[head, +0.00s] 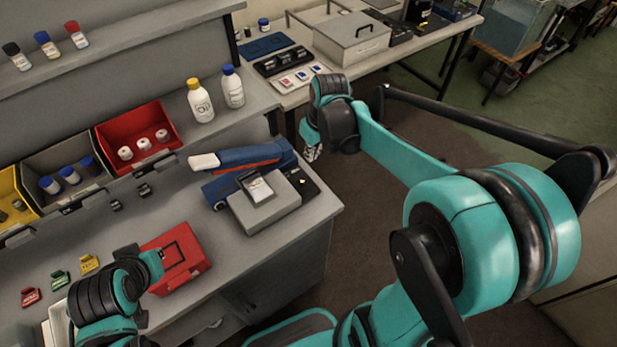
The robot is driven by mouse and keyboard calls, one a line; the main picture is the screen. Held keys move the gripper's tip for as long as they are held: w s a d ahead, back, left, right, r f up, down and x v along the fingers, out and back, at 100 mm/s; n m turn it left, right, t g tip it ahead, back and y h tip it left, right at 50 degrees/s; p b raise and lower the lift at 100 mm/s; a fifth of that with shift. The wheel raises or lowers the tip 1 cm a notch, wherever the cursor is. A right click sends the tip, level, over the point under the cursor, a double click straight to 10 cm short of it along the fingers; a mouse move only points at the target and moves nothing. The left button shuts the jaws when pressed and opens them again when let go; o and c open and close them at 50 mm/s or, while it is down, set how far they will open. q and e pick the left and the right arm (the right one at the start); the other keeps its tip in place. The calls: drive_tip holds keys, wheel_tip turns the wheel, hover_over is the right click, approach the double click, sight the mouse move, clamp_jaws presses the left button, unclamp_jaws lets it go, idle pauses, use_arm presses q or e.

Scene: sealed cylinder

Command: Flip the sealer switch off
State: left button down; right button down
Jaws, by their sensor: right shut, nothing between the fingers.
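The sealer seems to be the grey unit (268,205) near the right end of the bench, with a blue and orange body with a white-ended arm (240,160) behind it. A black panel (303,184) on its right side carries a small light mark; I cannot make out the switch or its position. My right gripper (312,153) is shut and empty, pointing down just beyond the bench's right edge, above and to the right of the panel and apart from it. My left arm is at the lower left by a red case (178,258); its fingers cannot be made out.
Red (140,112), grey and yellow bins of small containers line the back of the bench. Two capped bottles (201,101) stand behind the sealer. Small coloured clips (89,264) lie at front left. A second table (402,53) with a metal box stands beyond.

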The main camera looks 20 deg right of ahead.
sight(307, 183)
drive_tip(key=shift+f, duration=0.1)
